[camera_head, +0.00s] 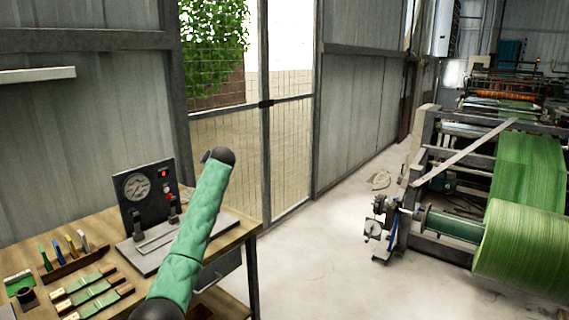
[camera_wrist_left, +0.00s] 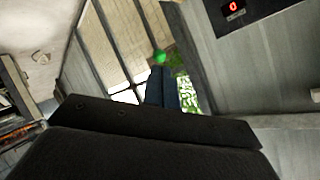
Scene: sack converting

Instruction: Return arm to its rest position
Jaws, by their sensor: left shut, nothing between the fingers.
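My left arm, in a green padded sleeve with dark joints, rises from the bottom of the head view in front of the workbench (camera_head: 232,235). Its hand is not clearly visible there. In the left wrist view my left gripper (camera_wrist_left: 160,74) shows two dark fingers pressed together with nothing held. A small round green spot shows just past the fingertips; I cannot tell what it is. A black panel with a red digit (camera_wrist_left: 234,8) shows at the top right of that view. My right gripper is in neither view.
The bench holds a gauge box (camera_head: 148,192), a wooden rack of slim tools (camera_head: 65,262) and several flat green-and-wood pieces (camera_head: 93,297). A mesh gate (camera_head: 290,150) stands behind. At right is a machine with a green roll (camera_head: 520,248). Floor between is mostly clear.

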